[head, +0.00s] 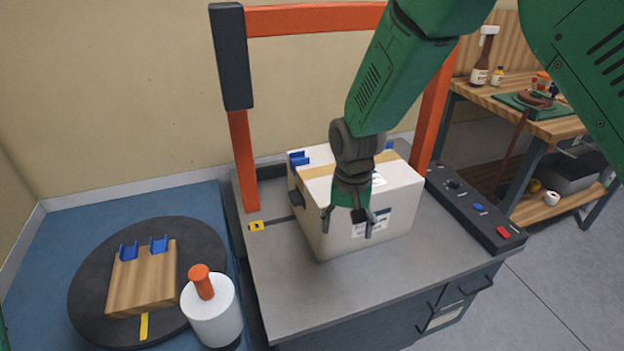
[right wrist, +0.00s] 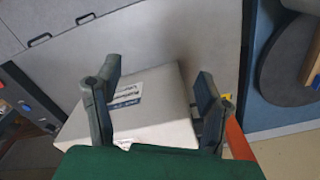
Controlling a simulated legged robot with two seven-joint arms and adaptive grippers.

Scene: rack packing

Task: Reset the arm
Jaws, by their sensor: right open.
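My right gripper (head: 348,222) hangs in front of the near side of a white box in the head view, with its fingers spread and nothing between them. The white box (head: 400,195) stands on a grey workbench (head: 330,275) under an orange frame. It has tan tape and blue clips on top and a label on its near side. In the right wrist view the open fingers (right wrist: 158,95) show on either side of the box (right wrist: 150,105). I cannot tell whether they touch it. My left gripper is not in view.
An orange frame (head: 246,160) rises around the box. A control panel (head: 470,208) lies to its right. At left are a round black turntable (head: 90,285) with a wooden block (head: 140,280), and a white cylinder (head: 214,318) with an orange knob. A wooden shelf bench (head: 560,128) stands at right.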

